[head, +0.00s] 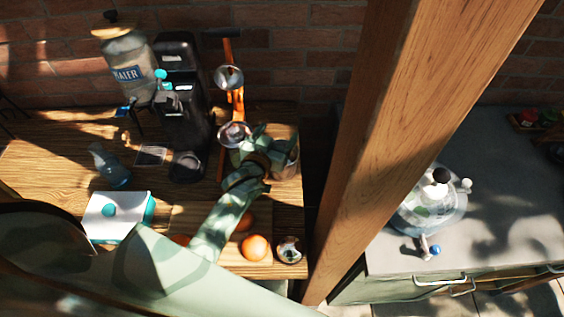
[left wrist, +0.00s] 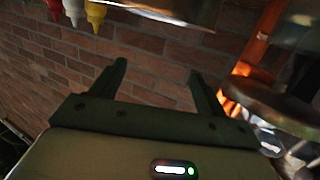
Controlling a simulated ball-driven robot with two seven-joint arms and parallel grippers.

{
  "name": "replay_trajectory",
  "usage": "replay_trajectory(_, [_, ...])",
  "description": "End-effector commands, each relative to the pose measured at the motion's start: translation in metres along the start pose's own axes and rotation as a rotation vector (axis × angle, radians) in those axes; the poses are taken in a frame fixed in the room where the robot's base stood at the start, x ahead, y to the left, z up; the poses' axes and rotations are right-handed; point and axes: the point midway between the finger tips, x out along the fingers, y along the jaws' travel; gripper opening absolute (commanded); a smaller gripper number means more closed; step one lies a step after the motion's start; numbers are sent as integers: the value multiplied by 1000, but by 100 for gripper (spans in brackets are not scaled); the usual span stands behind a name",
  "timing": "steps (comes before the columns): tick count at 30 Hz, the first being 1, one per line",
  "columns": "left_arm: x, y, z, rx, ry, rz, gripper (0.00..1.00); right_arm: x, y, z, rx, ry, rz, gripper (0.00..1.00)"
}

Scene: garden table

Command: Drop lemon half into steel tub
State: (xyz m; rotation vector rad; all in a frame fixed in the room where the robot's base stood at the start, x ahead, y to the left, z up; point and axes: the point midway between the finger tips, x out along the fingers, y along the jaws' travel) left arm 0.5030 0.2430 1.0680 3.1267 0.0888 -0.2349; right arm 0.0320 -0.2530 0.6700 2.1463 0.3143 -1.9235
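My left gripper (head: 258,145) is at the back right of the wooden table, beside the orange press. In the left wrist view its two fingers (left wrist: 153,85) stand wide apart with nothing between them, so it is open and empty. A shiny metal container (head: 287,162), possibly the steel tub, stands just right of the gripper and is partly hidden by it. A metal edge (left wrist: 170,8) shows at the top of the left wrist view. I cannot make out a lemon half in either view. My right gripper is not in view.
An orange press (head: 236,105), black machine (head: 180,110) and glass dispenser (head: 127,60) stand at the back. A white and teal box (head: 115,215), an orange fruit (head: 255,247) and a small jar (head: 289,250) are nearer. A wooden post (head: 400,120) rises right of the table.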

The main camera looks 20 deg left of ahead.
Motion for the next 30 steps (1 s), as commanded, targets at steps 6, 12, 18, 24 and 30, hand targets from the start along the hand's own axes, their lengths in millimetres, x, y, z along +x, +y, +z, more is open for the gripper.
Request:
replay_trajectory(6, [-9,0,1,0,-2,0,75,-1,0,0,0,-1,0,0])
replay_trajectory(12, [-53,0,1,0,-3,0,75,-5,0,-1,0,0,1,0])
replay_trajectory(18, [-109,0,2,-2,-4,0,75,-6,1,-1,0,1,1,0])
replay_trajectory(24, [-148,0,1,-1,-2,0,75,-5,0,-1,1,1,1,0])
replay_trajectory(30, [-163,0,0,0,1,0,75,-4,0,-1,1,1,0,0])
